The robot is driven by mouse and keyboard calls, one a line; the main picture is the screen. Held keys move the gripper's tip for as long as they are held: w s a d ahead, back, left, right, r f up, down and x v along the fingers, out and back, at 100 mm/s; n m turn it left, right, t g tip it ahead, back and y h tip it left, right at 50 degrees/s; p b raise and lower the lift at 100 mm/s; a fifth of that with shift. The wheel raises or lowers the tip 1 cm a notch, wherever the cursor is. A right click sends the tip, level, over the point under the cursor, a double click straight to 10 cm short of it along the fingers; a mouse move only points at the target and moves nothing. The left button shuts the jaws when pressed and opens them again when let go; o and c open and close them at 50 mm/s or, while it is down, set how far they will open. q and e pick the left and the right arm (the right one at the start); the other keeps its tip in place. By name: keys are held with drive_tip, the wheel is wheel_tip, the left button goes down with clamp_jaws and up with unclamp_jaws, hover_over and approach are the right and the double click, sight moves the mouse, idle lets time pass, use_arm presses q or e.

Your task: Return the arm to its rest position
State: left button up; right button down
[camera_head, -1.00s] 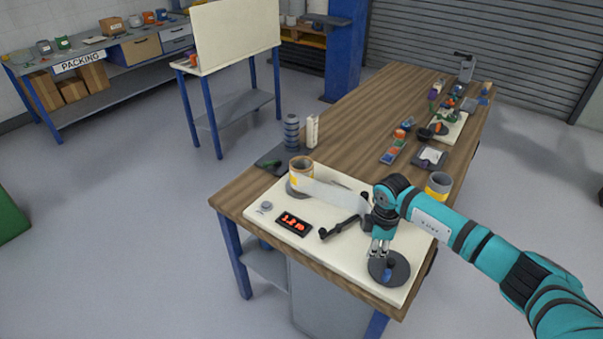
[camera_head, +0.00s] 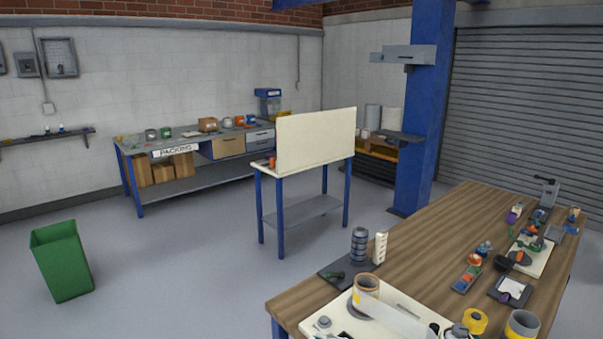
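Neither my arms nor my grippers show in the head view now. The wooden workbench (camera_head: 420,262) fills the lower right, its near end cut off by the bottom edge. On it a cream board (camera_head: 398,297) is partly visible. A tan roll (camera_head: 366,290) stands on the board, with a pale translucent strip (camera_head: 392,316) running from it to the lower right. A yellow ring-shaped thing (camera_head: 475,321) and a grey cup-like roller (camera_head: 522,325) are at the bottom edge.
A dark stacked cylinder (camera_head: 359,246) and a white post (camera_head: 380,248) stand on the bench's left edge. Small parts lie farther back. A cream-panelled stand (camera_head: 316,141), a packing bench (camera_head: 205,181) and a green bin (camera_head: 62,262) stand beyond open floor.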

drive_tip(key=d+m+t+h, duration=0.6)
drive_tip(key=d+m+h, duration=0.5)
drive_tip(key=d+h, duration=0.1)
drive_tip(key=s+d+f+m+g+h, duration=0.4)
drive_tip(key=s+d+f+g, duration=0.1)
drive_tip(key=s+f, duration=0.1)
drive_tip(key=s+f+n+g+y, duration=0.1)
drive_tip(key=s+f+g, duration=0.4)
drive_tip(key=s, duration=0.6)
drive_tip(key=s+f+n+g+y, duration=0.1)
drive_tip(key=s+f+g, duration=0.35)
drive_tip(key=s, duration=0.55)
wheel_tip(320, 180, down, 31)
drive_tip(key=s+g+b, duration=0.2)
drive_tip(key=b, duration=0.3)
drive_tip(key=s+d+f+b, duration=0.1)
drive_tip(key=s+f+b, duration=0.1)
drive_tip(key=s+f, duration=0.6)
drive_tip(key=s+d+f+g+b, duration=0.1)
drive_tip(key=s+f+b, duration=0.1)
drive_tip(key=s+f, duration=0.6)
wheel_tip(320, 180, down, 5)
drive_tip(key=shift+s+n+b, duration=0.25)
drive_tip(key=shift+n+b, duration=0.05)
drive_tip(key=shift+b, duration=0.05)
